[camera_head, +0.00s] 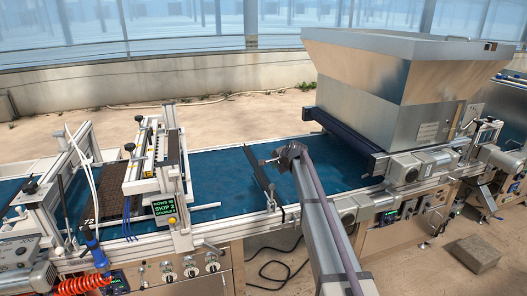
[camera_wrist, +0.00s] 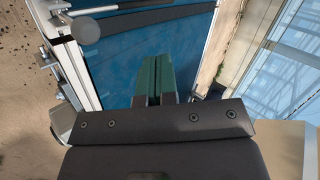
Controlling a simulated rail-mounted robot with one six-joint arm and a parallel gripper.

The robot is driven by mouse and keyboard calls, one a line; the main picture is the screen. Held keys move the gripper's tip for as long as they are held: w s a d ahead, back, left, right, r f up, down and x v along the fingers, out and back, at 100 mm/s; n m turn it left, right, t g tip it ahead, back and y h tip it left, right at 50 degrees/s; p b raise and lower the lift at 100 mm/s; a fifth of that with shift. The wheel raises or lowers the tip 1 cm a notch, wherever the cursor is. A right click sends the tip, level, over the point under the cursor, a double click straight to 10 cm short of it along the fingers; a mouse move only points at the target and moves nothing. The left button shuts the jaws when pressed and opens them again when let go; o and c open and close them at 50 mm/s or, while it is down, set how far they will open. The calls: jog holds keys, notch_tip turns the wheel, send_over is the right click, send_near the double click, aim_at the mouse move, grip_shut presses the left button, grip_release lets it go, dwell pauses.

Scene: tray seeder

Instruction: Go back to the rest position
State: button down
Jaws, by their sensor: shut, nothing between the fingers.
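My gripper (camera_head: 268,160) is at the end of my arm, above the blue conveyor belt (camera_head: 222,165) in the head view. In the wrist view my gripper (camera_wrist: 155,62) shows two green fingers side by side and touching, with nothing between them. The blue belt (camera_wrist: 122,62) lies beyond the fingertips. How high the fingers are above the belt is hard to tell.
A large metal hopper (camera_head: 380,85) stands over the belt on the right. A seeding unit with a small display (camera_head: 163,207) spans the belt on the left, near a dark tray (camera_head: 78,205). A dark bar (camera_head: 259,172) crosses the belt close to my gripper.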

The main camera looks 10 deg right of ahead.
jog(key=s+f+n+g+h, duration=0.1)
jog(key=s+n+g, duration=0.2)
jog(key=s, duration=1.3)
jog(key=s+a+f+n+g+h, duration=0.1)
jog(key=s+n, duration=0.4)
jog(key=s, duration=1.2)
jog(key=s+a+f+n+g+h, duration=0.1)
jog(key=s+f+n+g, duration=0.2)
jog(key=s, duration=1.4)
jog(key=shift+s+a+f+n+g+h, duration=0.15)
jog(key=shift+a+f+n+g+h, duration=0.2)
jog(key=shift+n+g, duration=0.4)
jog(key=shift+r, duration=0.1)
